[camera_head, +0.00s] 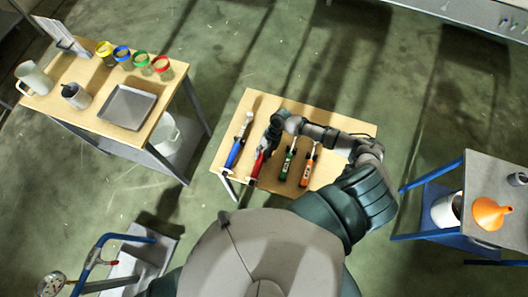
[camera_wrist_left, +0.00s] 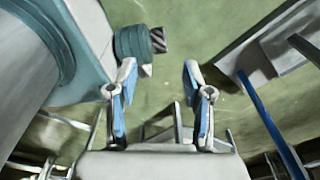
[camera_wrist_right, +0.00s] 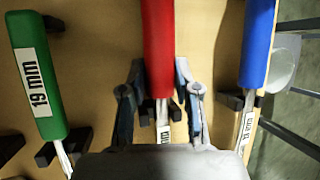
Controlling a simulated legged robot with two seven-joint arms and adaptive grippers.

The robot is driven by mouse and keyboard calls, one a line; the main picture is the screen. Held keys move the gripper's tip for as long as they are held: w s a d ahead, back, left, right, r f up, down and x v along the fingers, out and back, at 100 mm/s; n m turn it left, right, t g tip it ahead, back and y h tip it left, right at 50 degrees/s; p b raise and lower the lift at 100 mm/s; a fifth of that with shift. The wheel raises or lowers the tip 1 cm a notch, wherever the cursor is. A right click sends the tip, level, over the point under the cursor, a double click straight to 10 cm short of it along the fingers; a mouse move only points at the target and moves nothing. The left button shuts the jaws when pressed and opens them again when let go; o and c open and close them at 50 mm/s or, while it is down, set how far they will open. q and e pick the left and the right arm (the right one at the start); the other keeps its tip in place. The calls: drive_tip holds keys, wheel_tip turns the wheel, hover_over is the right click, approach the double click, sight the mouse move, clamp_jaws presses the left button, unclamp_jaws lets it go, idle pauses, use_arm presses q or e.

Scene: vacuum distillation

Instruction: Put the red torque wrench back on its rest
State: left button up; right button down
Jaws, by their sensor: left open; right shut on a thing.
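The red torque wrench (camera_head: 257,163) is at the small wooden table, between the blue wrench (camera_head: 238,140) and the green wrench (camera_head: 288,162). In the right wrist view its red handle (camera_wrist_right: 158,45) points away from my right gripper (camera_wrist_right: 157,90), which is shut on the wrench near the handle's lower end. A dark rest block (camera_wrist_right: 175,112) shows beside its shaft; I cannot tell whether the wrench touches it. My right gripper (camera_head: 268,145) partly hides the wrench in the head view. My left gripper (camera_wrist_left: 159,68) is open and empty, away from the wrenches.
An orange wrench (camera_head: 307,168) lies right of the green one. The left table holds a metal tray (camera_head: 127,106), jugs and several coloured-rim jars. A right table (camera_head: 490,175) bears an orange funnel (camera_head: 490,213). The wooden table's right part is bare beneath my arm.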

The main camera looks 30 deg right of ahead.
drive_tip(key=shift+a+r, duration=0.15)
drive_tip(key=shift+a, duration=0.25)
drive_tip(key=c, duration=1.2)
unclamp_jaws()
drive_tip(key=o, duration=0.5)
drive_tip(key=shift+c, duration=0.2)
drive_tip(key=shift+d, duration=0.35)
use_arm(q)
drive_tip(key=shift+a, duration=0.7)
use_arm(e)
drive_tip(key=v, duration=1.1)
drive_tip(key=shift+d+r, duration=0.25)
drive_tip(key=shift+r, duration=0.05)
